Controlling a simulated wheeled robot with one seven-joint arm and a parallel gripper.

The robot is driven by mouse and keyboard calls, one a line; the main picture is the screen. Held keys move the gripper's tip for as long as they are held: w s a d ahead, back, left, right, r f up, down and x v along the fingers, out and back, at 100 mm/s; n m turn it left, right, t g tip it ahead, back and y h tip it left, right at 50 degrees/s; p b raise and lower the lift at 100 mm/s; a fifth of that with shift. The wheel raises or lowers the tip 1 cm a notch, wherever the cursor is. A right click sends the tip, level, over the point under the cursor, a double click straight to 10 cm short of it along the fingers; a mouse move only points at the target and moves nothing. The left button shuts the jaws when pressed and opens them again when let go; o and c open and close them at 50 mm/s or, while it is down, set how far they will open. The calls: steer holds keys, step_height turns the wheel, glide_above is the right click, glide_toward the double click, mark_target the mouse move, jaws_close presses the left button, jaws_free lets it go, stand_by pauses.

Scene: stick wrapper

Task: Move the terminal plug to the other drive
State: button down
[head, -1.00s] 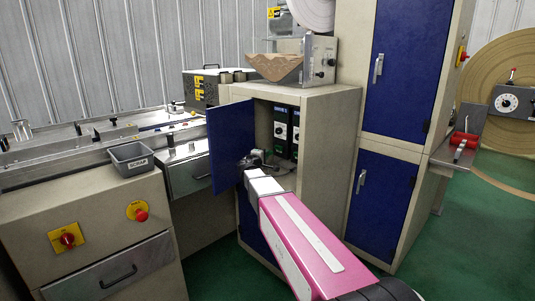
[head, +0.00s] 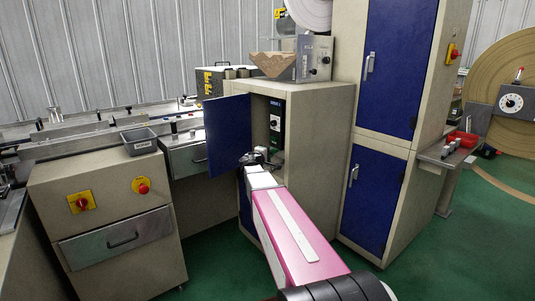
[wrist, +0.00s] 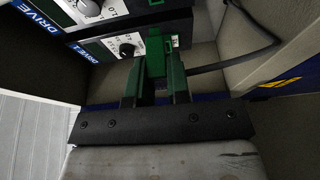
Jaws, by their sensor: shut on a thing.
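My gripper (wrist: 155,84) is shut on the green terminal plug (wrist: 156,58) in the wrist view. The plug's far end is at the edge of a drive (wrist: 115,48) with a dial and a blue label. I cannot tell whether it is seated in a socket there. A second drive (wrist: 90,12) lies beyond it, at the top left. In the head view my gripper (head: 252,160) is at the open cabinet (head: 320,130). One drive front (head: 276,127) shows inside; the plug cannot be made out there.
The open blue door (head: 228,135) stands left of the cabinet opening. A dark cable (wrist: 240,55) runs along the right in the wrist view, near the cabinet wall (wrist: 270,25). A grey bin (head: 139,141) sits on the bench at left. Green floor is clear in front.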

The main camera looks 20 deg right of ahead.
mark_target(277, 151)
steer(key=shift+w+d, duration=0.35)
steer(key=shift+d, duration=0.6)
steer(key=shift+w+d, duration=0.3)
steer(key=shift+d, duration=0.6)
steer(key=shift+w+d, duration=0.35)
steer(key=shift+d, duration=0.6)
steer(key=shift+w+d, duration=0.35)
steer(key=shift+d, duration=0.55)
steer(key=shift+a, duration=0.15)
steer(key=shift+s+a, duration=0.25)
steer(key=shift+a, duration=0.25)
steer(key=shift+w+d, duration=0.25)
steer(key=shift+d, duration=0.4)
stand_by(1.2)
steer(key=c, duration=1)
jaws_free()
